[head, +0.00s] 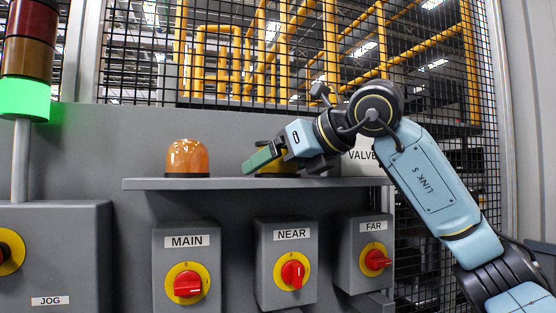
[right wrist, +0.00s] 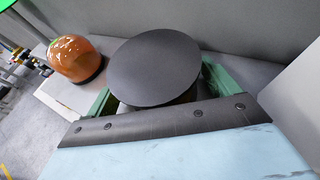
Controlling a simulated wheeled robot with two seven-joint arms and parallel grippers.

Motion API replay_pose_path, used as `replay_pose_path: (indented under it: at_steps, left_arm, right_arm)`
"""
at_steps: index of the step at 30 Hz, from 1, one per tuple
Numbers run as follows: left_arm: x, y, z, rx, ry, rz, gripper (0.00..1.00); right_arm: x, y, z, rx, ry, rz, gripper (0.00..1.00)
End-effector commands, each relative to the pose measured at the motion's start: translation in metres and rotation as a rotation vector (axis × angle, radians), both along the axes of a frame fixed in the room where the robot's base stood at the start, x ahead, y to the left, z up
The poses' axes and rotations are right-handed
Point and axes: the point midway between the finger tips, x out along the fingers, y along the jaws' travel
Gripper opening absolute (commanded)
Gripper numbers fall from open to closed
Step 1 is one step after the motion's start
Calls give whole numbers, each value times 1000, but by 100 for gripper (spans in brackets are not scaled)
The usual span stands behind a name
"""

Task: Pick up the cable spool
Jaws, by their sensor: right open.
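The cable spool (head: 277,175) stands on the grey shelf (head: 225,184), mostly hidden behind my right gripper in the head view; a yellow part of it shows below the fingers. In the right wrist view its round dark top flange (right wrist: 155,70) faces the camera. My right gripper (head: 262,158) is open, with its green fingers on either side of the spool in the right wrist view. I cannot tell whether the fingers touch it. My left gripper is not in view.
An orange beacon dome (head: 187,157) stands on the shelf left of the spool. Switch boxes marked MAIN (head: 187,268), NEAR (head: 287,265) and FAR (head: 363,255) sit below the shelf. A VALVE-labelled surface (head: 362,156) is right of the gripper. A mesh fence (head: 230,60) stands behind.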

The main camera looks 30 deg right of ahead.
Motion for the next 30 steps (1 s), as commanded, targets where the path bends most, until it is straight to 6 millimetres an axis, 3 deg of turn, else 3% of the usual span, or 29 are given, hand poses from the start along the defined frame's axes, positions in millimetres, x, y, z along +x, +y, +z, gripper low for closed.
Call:
replay_pose_path:
  at_steps: [3,18,26,30]
  left_arm:
    - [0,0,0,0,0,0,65]
    - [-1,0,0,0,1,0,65]
    - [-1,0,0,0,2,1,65]
    - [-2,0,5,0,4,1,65]
  right_arm:
    - [0,0,0,0,0,0,88]
    - [0,0,-2,-3,5,0,22]
    - [0,0,0,-4,8,1,22]
    - [0,1,19,-2,5,1,22]
